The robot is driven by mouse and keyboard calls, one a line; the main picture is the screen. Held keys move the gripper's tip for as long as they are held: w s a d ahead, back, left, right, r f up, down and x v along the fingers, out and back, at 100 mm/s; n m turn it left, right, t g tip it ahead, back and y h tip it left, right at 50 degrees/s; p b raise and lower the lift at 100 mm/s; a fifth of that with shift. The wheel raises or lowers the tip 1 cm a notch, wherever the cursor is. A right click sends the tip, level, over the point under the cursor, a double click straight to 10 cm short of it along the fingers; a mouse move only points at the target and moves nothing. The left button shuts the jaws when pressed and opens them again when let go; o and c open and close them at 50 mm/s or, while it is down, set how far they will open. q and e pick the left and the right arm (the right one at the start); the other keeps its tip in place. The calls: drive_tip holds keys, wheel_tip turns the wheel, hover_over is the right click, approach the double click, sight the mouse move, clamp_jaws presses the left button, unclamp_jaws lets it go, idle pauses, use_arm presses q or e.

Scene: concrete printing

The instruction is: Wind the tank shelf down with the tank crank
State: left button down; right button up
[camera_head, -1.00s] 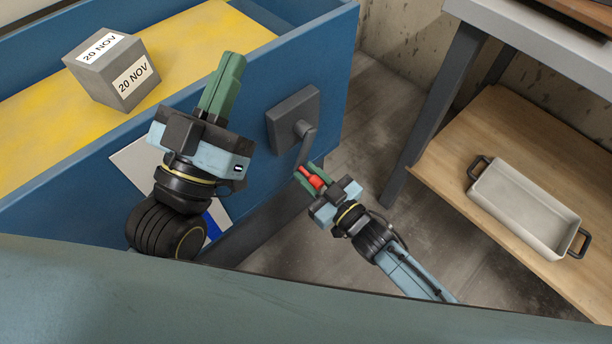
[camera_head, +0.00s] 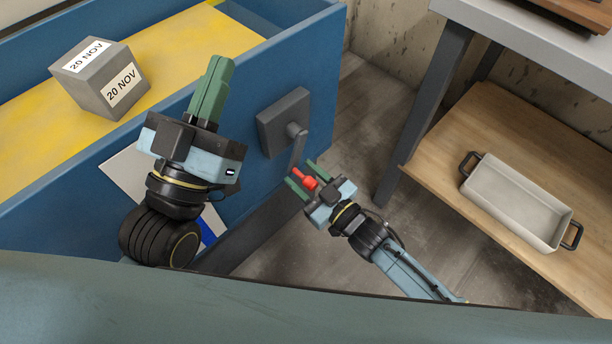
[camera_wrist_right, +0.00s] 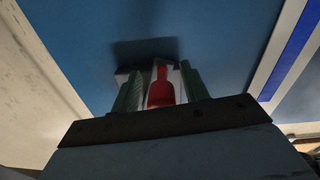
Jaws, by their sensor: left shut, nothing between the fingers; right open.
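The tank crank is on the side of the blue tank (camera_head: 322,75). It has a grey square mount (camera_head: 281,117), a grey arm (camera_head: 299,150) hanging down and a red handle (camera_head: 304,179). My right gripper (camera_head: 305,177) is open, with its green fingers on either side of the red handle. The handle (camera_wrist_right: 161,88) also shows between the two fingers in the right wrist view, with gaps beside it. My left gripper (camera_head: 212,88) is shut and empty, raised in front of the tank wall. The tank shelf is yellow (camera_head: 185,48), inside the tank.
A grey concrete cube (camera_head: 98,82) labelled "20 NOV" sits on the yellow shelf. A wooden lower shelf (camera_head: 475,135) at right holds a pale tray (camera_head: 515,205) with dark handles. A table leg (camera_head: 425,110) stands between tank and tray. Floor shows between them.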

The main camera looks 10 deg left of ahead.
drive_tip(key=shift+s+d, duration=0.2)
drive_tip(key=shift+d, duration=0.05)
drive_tip(key=p+v, duration=0.2)
drive_tip(key=v, duration=0.4)
drive_tip(key=shift+p, duration=0.35)
use_arm(q)
wheel_tip(320, 180, down, 15)
drive_tip(key=a+g+y+p, duration=0.2)
drive_tip(key=a+g+y, duration=0.1)
drive_tip(key=g, duration=0.8)
drive_tip(key=shift+s+f+y, duration=0.2)
drive_tip(key=shift+y, duration=0.2)
use_arm(e)
approach(315, 188)
drive_tip(key=shift+w+d+f, duration=0.1)
